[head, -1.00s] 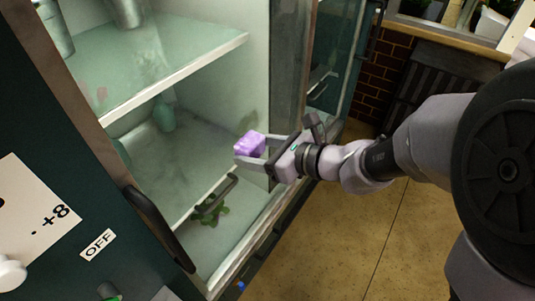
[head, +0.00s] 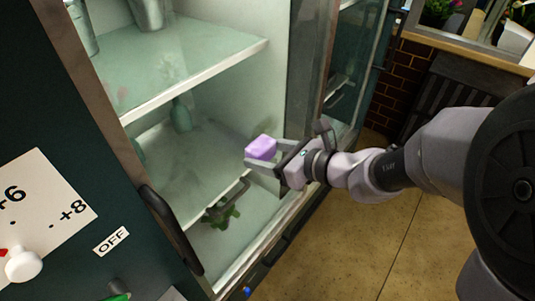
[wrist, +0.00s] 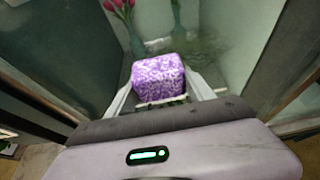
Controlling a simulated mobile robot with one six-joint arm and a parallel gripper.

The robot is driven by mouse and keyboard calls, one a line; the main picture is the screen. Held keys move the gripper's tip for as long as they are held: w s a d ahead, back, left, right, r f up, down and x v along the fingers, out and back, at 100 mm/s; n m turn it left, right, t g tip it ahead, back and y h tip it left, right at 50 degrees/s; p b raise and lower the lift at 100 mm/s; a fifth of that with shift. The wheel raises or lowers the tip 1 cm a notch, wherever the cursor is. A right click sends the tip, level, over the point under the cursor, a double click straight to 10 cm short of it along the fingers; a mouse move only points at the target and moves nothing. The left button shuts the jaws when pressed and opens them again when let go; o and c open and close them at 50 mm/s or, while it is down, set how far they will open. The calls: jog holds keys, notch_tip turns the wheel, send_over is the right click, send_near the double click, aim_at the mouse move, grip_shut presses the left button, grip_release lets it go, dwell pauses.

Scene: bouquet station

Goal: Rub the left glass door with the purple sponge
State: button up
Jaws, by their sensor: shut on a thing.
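The purple sponge (head: 261,148) is held between the fingers of my gripper (head: 268,157), which is shut on it. In the wrist view the sponge (wrist: 158,76) sits at the fingertips of my gripper (wrist: 160,97), with its patterned face visible. The left glass door (head: 185,60) covers the front of a flower cabinet with shelves. The sponge is in front of the cabinet's lower half, near its right side. I cannot tell whether it touches the glass. Hazy smudges show on the glass (wrist: 222,52) beyond the sponge in the wrist view.
Green vases (head: 181,115) and pink tulips (wrist: 120,8) show behind the glass. A second glass door (head: 350,70) is to the right. The floor (head: 340,240) is clear.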

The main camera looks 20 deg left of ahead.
jog(key=shift+w+a, duration=0.2)
jog(key=shift+a, duration=0.3)
